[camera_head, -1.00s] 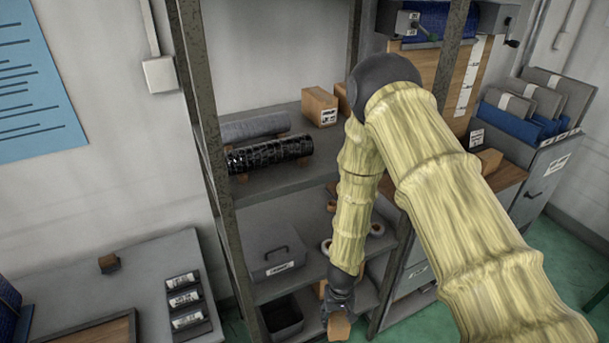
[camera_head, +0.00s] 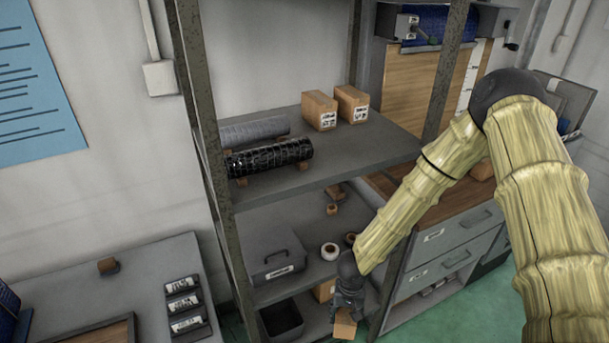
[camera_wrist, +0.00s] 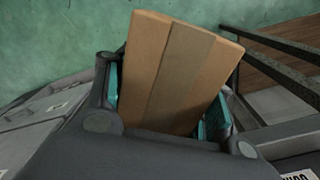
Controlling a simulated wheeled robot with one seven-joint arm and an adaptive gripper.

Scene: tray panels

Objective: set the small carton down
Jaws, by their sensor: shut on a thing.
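My gripper (camera_head: 346,308) is shut on the small carton (camera_head: 345,327), a plain brown box. The gripper points down in front of the lower part of the shelf rack, near its right front post. In the wrist view the carton (camera_wrist: 172,72) sits tilted between the teal finger pads, with a darker tape strip along it. Green floor shows beyond it in that view. What is directly under the carton is cut off in the head view, so I cannot tell whether it touches anything.
Two cartons (camera_head: 319,111) stand on the upper shelf (camera_head: 375,150) beside dark rolls (camera_head: 270,156). The middle shelf holds a grey lidded box (camera_head: 275,252) and tape rolls (camera_head: 329,251). Below are a dark open bin (camera_head: 282,318) and another carton (camera_head: 324,290). Drawers (camera_head: 440,240) stand right.

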